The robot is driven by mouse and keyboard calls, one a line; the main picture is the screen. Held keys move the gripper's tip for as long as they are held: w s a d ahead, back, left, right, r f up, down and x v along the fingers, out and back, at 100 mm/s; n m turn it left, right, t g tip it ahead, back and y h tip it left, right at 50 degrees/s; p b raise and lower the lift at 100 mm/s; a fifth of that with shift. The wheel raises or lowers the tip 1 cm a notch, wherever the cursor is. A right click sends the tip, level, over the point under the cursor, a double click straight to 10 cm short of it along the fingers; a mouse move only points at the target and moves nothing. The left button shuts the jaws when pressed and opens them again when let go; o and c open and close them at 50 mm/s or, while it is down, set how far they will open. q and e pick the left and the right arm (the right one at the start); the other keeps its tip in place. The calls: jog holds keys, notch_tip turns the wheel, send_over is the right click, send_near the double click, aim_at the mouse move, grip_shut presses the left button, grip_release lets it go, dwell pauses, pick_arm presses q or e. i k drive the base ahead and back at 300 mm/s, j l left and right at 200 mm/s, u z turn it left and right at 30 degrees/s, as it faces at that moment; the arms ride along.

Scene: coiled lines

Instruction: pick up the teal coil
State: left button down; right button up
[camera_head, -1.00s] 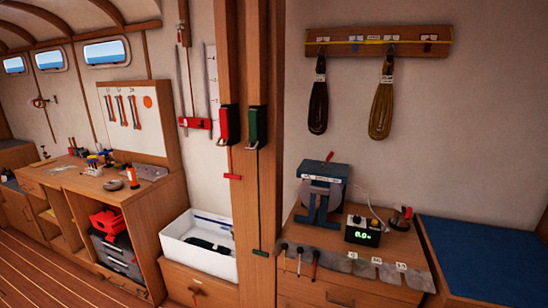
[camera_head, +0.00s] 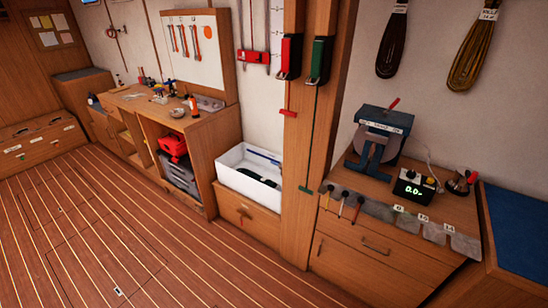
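I see no teal coil in this view. Two coils hang on the right wall: a dark brown one (camera_head: 392,45) and an olive-yellow one (camera_head: 474,55), both cut off by the top edge. A dark, flat item (camera_head: 254,180) lies in the white bin (camera_head: 232,181); I cannot tell what it is. Neither of my grippers shows.
A wooden workbench (camera_head: 219,139) with tools stands left of the bin. A bench at the right holds a blue machine (camera_head: 382,140) and a small display box (camera_head: 413,188). A wooden post (camera_head: 297,140) stands between. The plank floor (camera_head: 110,235) is clear.

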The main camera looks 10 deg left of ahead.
aim_at(255, 176)
jog(key=i+j+z, duration=0.2)
jog(key=j, duration=0.2)
jog(key=i+j+z, duration=0.15)
jog(key=j, duration=0.25)
jog(key=i+j+z, duration=0.2)
jog(key=j, duration=0.25)
jog(key=i+j+z, duration=0.2)
jog(key=j, duration=0.3)
jog(key=i+j+z, duration=0.2)
jog(key=j, duration=0.3)
jog(key=j+z, duration=0.15)
jog(key=j, duration=0.3)
